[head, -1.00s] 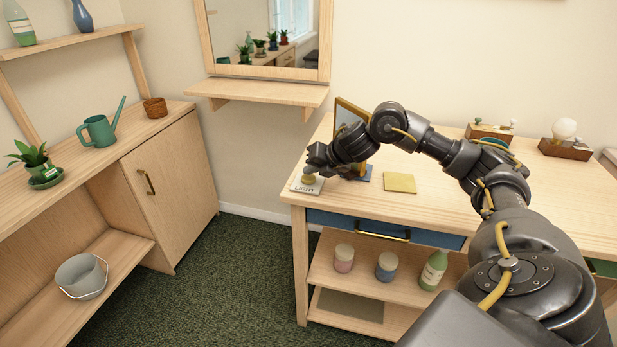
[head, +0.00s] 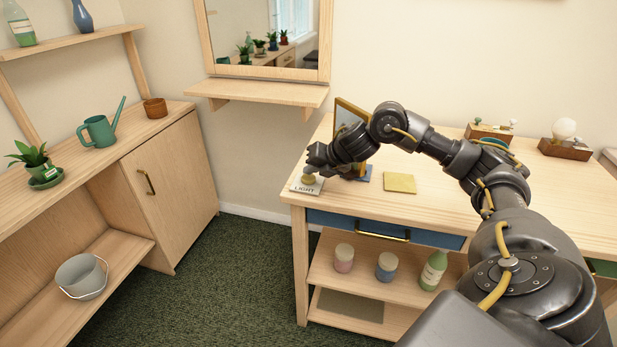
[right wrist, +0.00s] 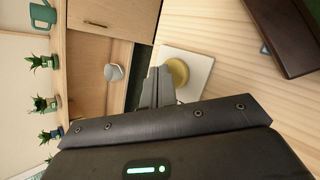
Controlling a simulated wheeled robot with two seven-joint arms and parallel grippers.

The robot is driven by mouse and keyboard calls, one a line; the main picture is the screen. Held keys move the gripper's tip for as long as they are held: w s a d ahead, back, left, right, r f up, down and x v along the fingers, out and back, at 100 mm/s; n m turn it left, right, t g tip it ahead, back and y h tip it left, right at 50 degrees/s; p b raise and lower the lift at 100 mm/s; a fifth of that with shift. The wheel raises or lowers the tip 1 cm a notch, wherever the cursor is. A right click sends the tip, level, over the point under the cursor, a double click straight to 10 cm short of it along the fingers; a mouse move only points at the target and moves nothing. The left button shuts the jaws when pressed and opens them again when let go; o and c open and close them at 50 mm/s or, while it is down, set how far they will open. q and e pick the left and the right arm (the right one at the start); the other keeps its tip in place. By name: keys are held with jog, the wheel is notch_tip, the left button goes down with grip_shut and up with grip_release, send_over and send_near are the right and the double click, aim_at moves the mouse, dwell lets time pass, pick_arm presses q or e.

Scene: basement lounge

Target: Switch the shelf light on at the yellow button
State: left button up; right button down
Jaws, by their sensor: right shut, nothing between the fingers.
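The yellow button (head: 309,179) sits on a white plate lettered LIGHT (head: 304,188), at the near left corner of the wooden table. My right gripper (head: 311,170) is at the button, its fingers shut and empty. In the right wrist view the closed fingers (right wrist: 158,86) are next to the round button (right wrist: 178,73) and overlap the edge of its plate (right wrist: 196,64). I cannot tell whether they touch the button or are just above it. No shelf light can be made out clearly. My left gripper is not in view.
A framed item (head: 350,116) stands behind my right wrist, and a yellow square (head: 399,183) lies right of it. A bulb on a wooden base (head: 565,149) is at the back right. A cabinet (head: 171,190) stands left, across open carpet (head: 235,270).

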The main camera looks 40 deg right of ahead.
jog(key=shift+f, duration=0.5)
jog(key=shift+r, duration=0.1)
dwell(0.4)
jog(key=shift+r, duration=0.35)
jog(key=shift+p, duration=0.3)
jog(key=shift+r, duration=0.15)
